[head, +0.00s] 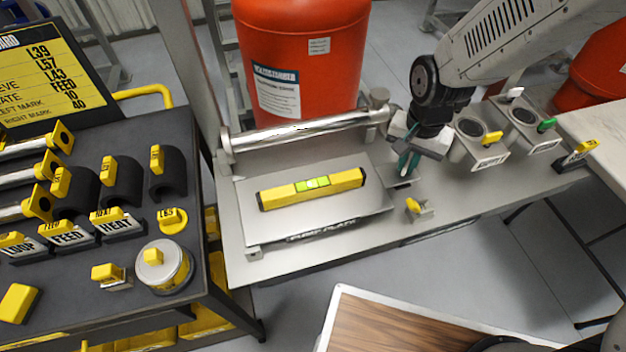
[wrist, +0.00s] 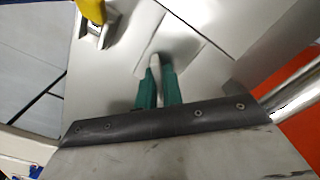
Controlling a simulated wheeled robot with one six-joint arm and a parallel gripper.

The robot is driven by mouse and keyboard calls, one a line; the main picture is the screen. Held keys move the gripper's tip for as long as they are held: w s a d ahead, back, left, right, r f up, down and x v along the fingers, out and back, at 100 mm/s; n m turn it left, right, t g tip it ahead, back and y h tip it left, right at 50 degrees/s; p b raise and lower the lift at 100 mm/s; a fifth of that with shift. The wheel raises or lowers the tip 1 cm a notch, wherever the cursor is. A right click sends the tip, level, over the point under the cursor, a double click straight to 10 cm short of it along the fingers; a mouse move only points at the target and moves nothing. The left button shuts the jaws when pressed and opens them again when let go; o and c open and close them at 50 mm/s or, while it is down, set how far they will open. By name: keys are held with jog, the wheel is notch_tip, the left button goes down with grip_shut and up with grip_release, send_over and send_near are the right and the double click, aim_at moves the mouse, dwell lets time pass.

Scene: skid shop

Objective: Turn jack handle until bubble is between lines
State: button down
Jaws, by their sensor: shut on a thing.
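The yellow spirit level (head: 280,196) lies on the grey pump plate (head: 350,210). Its bright green vial (head: 313,184) is at the middle, but bubble and lines are too small to read. My gripper (head: 406,166) points down at the plate's right end. In the wrist view its teal fingers (wrist: 159,88) are shut on a pale, rounded piece, seemingly the jack handle (wrist: 155,62). In the head view the fingers and arm mostly hide the handle, and the screw below it is not visible.
A large orange tank (head: 300,50) stands behind the skid, with a steel pipe (head: 300,135) before it. Right of my gripper are two grey cups (head: 478,150). A yellow-tagged bracket (head: 418,209) sits close in front. A black cart (head: 100,275) with labelled parts stands left.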

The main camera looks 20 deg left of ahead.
jog(key=c, duration=1.5)
grip_release()
jog(key=shift+c, duration=0.2)
jog(key=shift+r, duration=3.5)
jog(key=n, duration=0.5)
jog(key=shift+r+n, duration=0.3)
jog(key=shift+r, duration=0.05)
jog(key=shift+n, duration=0.5)
jog(key=n, duration=0.2)
jog(key=r+n, duration=0.1)
jog(key=n, duration=0.1)
jog(key=shift+n, duration=0.3)
